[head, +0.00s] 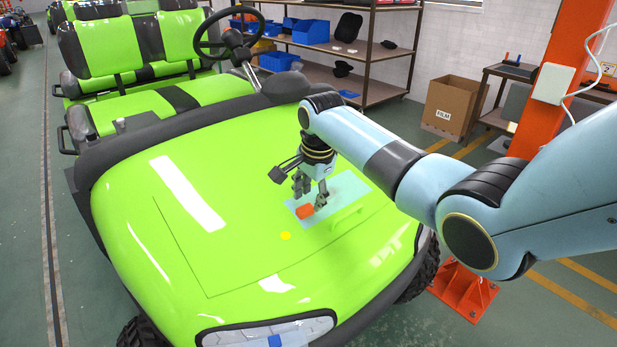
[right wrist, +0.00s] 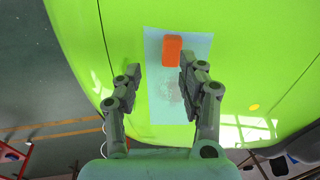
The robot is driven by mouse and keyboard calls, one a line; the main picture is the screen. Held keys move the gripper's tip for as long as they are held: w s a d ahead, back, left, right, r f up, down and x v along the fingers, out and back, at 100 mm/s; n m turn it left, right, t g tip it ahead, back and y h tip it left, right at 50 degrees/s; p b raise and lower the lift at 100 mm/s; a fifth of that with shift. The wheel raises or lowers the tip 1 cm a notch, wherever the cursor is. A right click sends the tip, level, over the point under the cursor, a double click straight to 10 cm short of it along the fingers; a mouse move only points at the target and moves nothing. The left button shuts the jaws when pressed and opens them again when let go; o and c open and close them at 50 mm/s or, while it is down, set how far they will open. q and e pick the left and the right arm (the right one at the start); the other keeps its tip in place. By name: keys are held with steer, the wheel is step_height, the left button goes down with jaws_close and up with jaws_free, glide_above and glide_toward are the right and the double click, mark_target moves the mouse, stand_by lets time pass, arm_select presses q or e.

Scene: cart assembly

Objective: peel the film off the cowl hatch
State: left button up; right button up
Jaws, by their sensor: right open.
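The cowl hatch (head: 240,258) is the outlined panel in the cart's glossy green cowl. A pale blue see-through film (head: 350,187) lies on its right part and shows as an upright strip in the right wrist view (right wrist: 155,100). An orange-red tab (head: 304,211) sits at one end of the film, also seen in the right wrist view (right wrist: 172,49). My right gripper (head: 310,196) is open and empty, its fingers pointing down at the tab. In the wrist view (right wrist: 160,66) the tab shows between the fingertips, nearer the right one. Contact cannot be told. My left gripper is out of view.
A yellow dot (head: 285,236) is on the hatch near the film. The steering wheel (head: 228,32) and dark windshield-side trim stand behind the cowl. A cardboard box marked FILM (head: 444,113) stands on the floor at the back right, by an orange post (head: 556,80).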

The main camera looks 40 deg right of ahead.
mark_target(306, 208)
steer(key=shift+m, duration=0.6)
steer(key=f+b, duration=0.1)
steer(key=b, duration=0.1)
steer(key=w+f+b, duration=0.1)
steer(key=b, duration=0.1)
steer(key=w+f+b, duration=0.1)
steer(key=f+b, duration=0.1)
steer(key=b, duration=0.1)
steer(key=shift+w+d, duration=0.2)
steer(key=shift+d, duration=0.1)
steer(key=shift+b+x, duration=0.7)
steer(key=shift+x, duration=0.5)
steer(key=shift+r, duration=0.1)
jaws_close()
